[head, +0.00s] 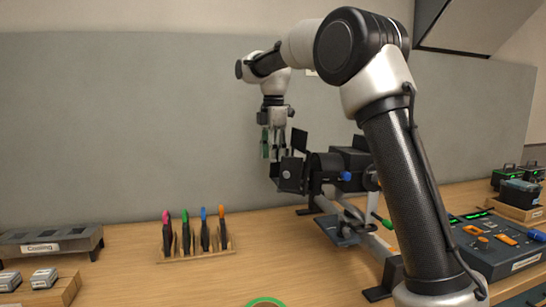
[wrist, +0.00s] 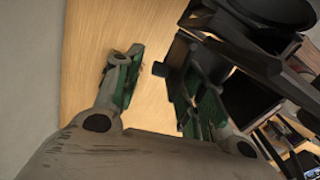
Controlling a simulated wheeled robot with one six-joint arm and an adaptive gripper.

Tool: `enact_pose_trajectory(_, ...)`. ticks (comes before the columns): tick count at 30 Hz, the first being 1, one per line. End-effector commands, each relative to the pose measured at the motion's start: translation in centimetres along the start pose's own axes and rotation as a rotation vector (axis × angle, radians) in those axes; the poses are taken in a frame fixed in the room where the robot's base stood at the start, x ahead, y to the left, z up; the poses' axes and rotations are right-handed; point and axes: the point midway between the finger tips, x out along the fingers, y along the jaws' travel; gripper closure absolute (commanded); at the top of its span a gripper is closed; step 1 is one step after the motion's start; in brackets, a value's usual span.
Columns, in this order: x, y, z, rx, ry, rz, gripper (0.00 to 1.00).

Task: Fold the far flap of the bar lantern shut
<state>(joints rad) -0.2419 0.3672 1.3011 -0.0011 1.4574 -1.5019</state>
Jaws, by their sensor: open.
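The bar lantern (head: 325,168) is a black lamp body lying along a stand on the bench, with dark flaps at its left end. One flap (head: 299,141) stands up above that end. Another dark plate (head: 290,175) with a pale round spot faces me. My gripper (head: 274,157) points down just above and behind the lantern's left end, its green-padded fingers apart. The far flap is not clearly distinguishable.
A wooden rack (head: 195,254) of colour-tipped tools stands left of the lantern. A grey labelled tray (head: 50,240) is farther left. A control console (head: 495,243) is on the right. Bench between rack and lantern is clear. A grey wall panel (head: 130,130) stands behind.

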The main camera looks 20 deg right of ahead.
Motion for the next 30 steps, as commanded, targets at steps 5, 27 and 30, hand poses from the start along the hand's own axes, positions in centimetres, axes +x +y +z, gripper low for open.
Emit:
enact_pose_trajectory(5,1.25,-0.04,0.01,0.0,0.0,-0.001,0.6)
enact_pose_trajectory(27,1.27,0.13,0.02,0.004,0.0,0.004,1.0)
enact_pose_trajectory(30,1.26,0.24,0.04,0.019,0.0,0.004,1.0)
